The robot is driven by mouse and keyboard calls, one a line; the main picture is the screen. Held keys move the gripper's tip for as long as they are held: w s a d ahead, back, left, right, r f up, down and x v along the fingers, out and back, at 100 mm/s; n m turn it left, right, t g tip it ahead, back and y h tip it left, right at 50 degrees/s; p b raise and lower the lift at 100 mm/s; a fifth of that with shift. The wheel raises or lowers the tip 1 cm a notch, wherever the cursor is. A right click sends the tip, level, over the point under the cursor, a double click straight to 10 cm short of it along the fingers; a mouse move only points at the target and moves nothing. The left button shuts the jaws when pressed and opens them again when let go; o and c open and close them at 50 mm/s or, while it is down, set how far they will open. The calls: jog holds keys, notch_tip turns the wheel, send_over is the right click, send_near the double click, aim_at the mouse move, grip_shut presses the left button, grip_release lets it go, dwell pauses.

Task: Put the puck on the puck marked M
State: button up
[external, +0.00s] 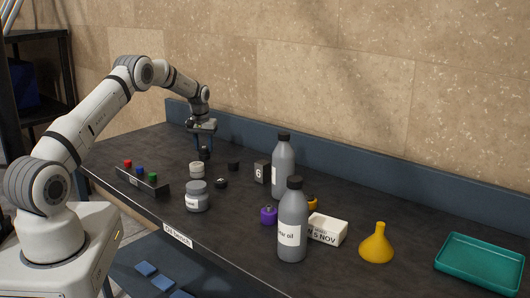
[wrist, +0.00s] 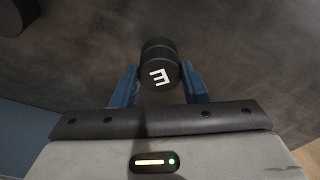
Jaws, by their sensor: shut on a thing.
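My gripper (external: 204,148) is at the far left of the bench, pointing down. Its blue fingers are shut on a black puck (wrist: 158,72), one finger on each side. The puck's face has a white letter, turned, that looks like an E or an M. The black body behind the face shows a ridge; I cannot tell whether this is one puck or two stacked. In the external view the dark puck (external: 204,154) is low, near the bench top. Two other black pucks lie to the right, one farther back (external: 234,166) and one nearer (external: 221,183) with a small pale mark.
A white-grey jar (external: 196,170), a grey labelled jar (external: 197,197) and a rack with coloured knobs (external: 142,181) stand near the gripper.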

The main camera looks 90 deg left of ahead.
aim_at(203, 149)
jog(key=shift+f, duration=0.1)
jog(key=o, duration=1)
jog(key=shift+c, duration=0.2)
jog(key=shift+r, duration=0.3)
notch_tip(203, 149, up, 12)
jog(key=d+b, duration=0.1)
jog(key=b, duration=0.1)
jog(key=shift+s+d+f, duration=0.2)
jog(key=shift+d, duration=0.05)
